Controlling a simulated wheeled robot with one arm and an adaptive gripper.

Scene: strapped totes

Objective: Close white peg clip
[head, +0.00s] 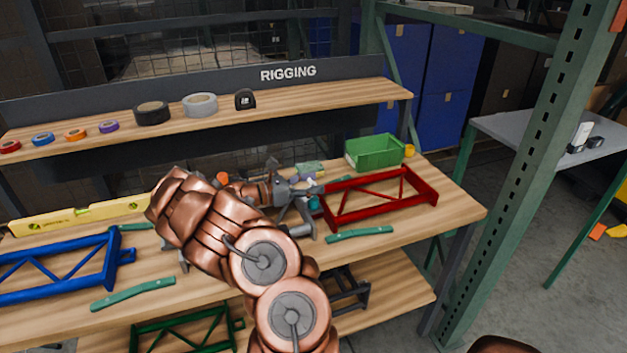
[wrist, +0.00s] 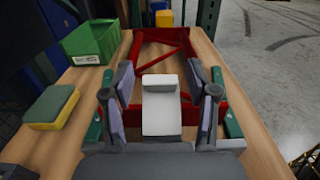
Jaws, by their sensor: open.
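A white piece (wrist: 161,107), which looks like the peg clip, shows in the middle of the wrist view. It has a raised block at its far end and a flat plate sloping toward me. My gripper (wrist: 160,74) is open, with one finger on each side of the white piece and a gap on both sides. Behind it lies the red frame (wrist: 133,48). In the head view my gripper (head: 302,190) is over the bench beside the left end of the red frame (head: 378,213). My arm and gripper hide the white piece there.
A green bin (head: 375,152) stands behind the red frame. A green-and-yellow sponge (wrist: 52,107) lies left of my gripper. Green strips (head: 360,234) lie on the bench. A blue frame (head: 60,266) and a yellow level (head: 75,216) are at the left.

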